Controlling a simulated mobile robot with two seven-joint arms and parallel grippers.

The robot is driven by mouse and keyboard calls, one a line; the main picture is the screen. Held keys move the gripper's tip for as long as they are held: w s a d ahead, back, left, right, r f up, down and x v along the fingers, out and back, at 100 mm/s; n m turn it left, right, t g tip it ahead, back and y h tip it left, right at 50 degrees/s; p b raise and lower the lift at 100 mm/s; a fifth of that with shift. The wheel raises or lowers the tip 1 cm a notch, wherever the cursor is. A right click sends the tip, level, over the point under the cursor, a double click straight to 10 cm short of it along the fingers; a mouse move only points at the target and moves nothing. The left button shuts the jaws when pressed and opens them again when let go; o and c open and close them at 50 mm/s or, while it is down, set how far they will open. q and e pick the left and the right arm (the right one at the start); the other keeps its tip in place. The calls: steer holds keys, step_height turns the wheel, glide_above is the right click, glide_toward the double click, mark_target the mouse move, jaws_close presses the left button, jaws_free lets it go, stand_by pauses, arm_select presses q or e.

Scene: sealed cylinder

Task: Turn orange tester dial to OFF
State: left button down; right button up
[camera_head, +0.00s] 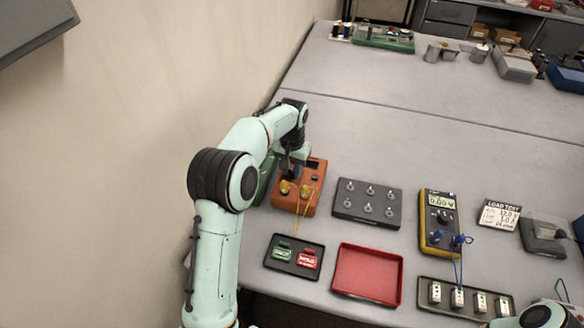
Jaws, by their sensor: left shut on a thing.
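The orange tester (311,183) lies at the left of the near table, with yellow knobs or plugs and yellow leads at its front and a small dark window at its upper right. My left gripper (290,172) points down over the upper left of the tester, its fingers shut on the dial there. The gripper and wrist hide most of the dial, so its pointer and the OFF mark cannot be read. Part of my right arm (544,314) shows at the bottom right corner; its gripper is out of view.
A green object (264,186) stands left of the tester, near the wall. A grey block with several posts (354,211), a yellow multimeter (428,239), a red tray (336,283) and a black tray with green and red tags (270,263) surround the tester's right and front.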

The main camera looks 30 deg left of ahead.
mark_target(292, 171)
arm_select(q)
steer(key=shift+n, duration=1.3)
steer(key=shift+r, duration=0.1)
steer(key=c, duration=0.8)
jaws_free()
steer(key=shift+c, duration=0.2)
step_height(292, 171, up, 13)
steer(key=shift+r, duration=0.15)
